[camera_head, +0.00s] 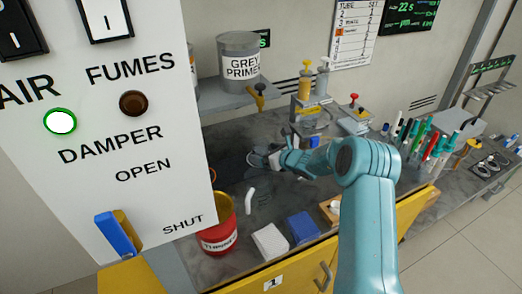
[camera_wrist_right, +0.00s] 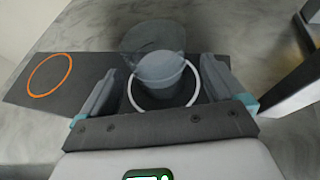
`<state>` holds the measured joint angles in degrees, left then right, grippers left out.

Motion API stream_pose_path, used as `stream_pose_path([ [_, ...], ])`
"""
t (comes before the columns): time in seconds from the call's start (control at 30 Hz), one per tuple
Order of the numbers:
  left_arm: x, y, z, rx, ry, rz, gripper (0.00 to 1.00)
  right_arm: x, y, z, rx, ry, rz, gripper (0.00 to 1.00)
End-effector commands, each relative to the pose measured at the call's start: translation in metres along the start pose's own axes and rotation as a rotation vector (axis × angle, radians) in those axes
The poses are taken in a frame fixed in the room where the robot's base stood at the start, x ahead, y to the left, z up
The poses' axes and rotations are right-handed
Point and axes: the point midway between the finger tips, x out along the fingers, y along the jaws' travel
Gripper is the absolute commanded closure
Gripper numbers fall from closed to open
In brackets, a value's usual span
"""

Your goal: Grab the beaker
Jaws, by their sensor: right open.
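The beaker (camera_wrist_right: 158,68) is a clear, greyish vessel in the right wrist view. It stands over a white ring on a dark mat (camera_wrist_right: 32,98). My right gripper (camera_wrist_right: 160,80) is open, with one finger on the left and one on the right of the beaker. I cannot tell whether either finger touches the glass. In the head view the right gripper (camera_head: 271,158) is low over the bench top, and the beaker is hard to make out there. My left gripper is in neither view.
A panel (camera_head: 115,185) with a blue-handled lever fills the left. A red thinner can (camera_head: 218,240), white block (camera_head: 270,241) and blue block (camera_head: 303,226) stand near the front edge. A grey primer can (camera_head: 240,62) sits on a shelf. Pump bottles (camera_head: 305,85) and several markers (camera_head: 428,140) stand behind and right.

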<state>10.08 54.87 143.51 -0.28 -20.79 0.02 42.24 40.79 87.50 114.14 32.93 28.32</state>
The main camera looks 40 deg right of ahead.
Motion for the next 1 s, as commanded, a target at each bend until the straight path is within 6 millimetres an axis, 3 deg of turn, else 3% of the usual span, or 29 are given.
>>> stream_pose_path([
  [0.2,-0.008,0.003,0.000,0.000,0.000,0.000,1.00,0.029,0.000,0.003,0.000,0.001,-0.001,0.03],
  [0.47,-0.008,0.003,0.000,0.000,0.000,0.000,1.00,0.032,-0.001,0.002,0.000,0.001,-0.003,0.03],
  [0.63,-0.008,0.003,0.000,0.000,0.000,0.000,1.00,0.032,-0.001,0.002,0.000,0.001,-0.003,0.59],
  [0.7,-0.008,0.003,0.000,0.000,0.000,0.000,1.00,0.032,-0.001,0.002,0.000,0.000,-0.003,0.67],
  [1.0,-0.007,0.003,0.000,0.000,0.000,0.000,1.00,0.030,-0.001,0.005,-0.001,0.000,-0.003,0.67],
])
